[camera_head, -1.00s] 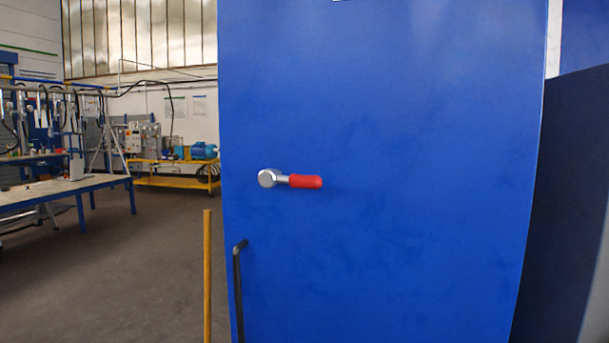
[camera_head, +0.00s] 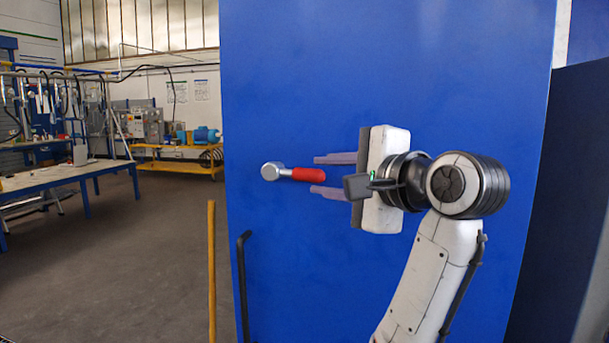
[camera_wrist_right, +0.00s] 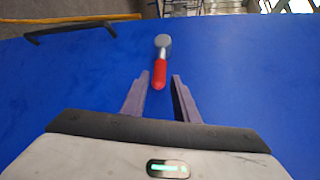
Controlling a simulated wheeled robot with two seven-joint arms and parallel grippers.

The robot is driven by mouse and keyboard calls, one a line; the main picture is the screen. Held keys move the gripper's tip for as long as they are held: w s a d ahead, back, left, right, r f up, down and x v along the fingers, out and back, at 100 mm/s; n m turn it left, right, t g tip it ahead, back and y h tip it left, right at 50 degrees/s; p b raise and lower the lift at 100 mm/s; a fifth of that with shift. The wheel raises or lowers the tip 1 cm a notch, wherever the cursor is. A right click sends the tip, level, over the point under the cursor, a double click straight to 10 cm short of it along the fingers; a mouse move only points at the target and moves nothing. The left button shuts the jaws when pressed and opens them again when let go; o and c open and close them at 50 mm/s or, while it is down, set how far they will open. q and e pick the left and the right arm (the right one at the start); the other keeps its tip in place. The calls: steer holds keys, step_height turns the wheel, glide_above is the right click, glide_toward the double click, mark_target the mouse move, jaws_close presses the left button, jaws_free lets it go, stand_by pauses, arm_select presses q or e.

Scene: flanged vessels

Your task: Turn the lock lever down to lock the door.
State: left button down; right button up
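The lock lever (camera_head: 308,174) has a red grip and a round silver hub (camera_head: 271,171) on the blue door (camera_head: 300,70). It lies about level, with its red end pointing right. My right gripper (camera_head: 318,174) is open, with one finger above and one below the red end in the head view. In the right wrist view, the red grip (camera_wrist_right: 159,75) reaches to between the fingertips of the gripper (camera_wrist_right: 160,76), with visible gaps on both sides. My left gripper is not in view.
A black door handle (camera_head: 243,285) is low at the door's left edge; it also shows in the wrist view (camera_wrist_right: 70,30). A yellow post (camera_head: 211,270) stands left of the door. A workbench (camera_head: 70,178) and yellow cart (camera_head: 180,153) are farther back, with open floor between.

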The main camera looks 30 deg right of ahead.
mark_target(310, 175)
steer(key=w, duration=0.4)
steer(key=w+f, duration=0.1)
steer(key=w, duration=0.2)
steer(key=shift+w+d+f, duration=0.1)
steer(key=shift+d, duration=0.1)
jaws_close()
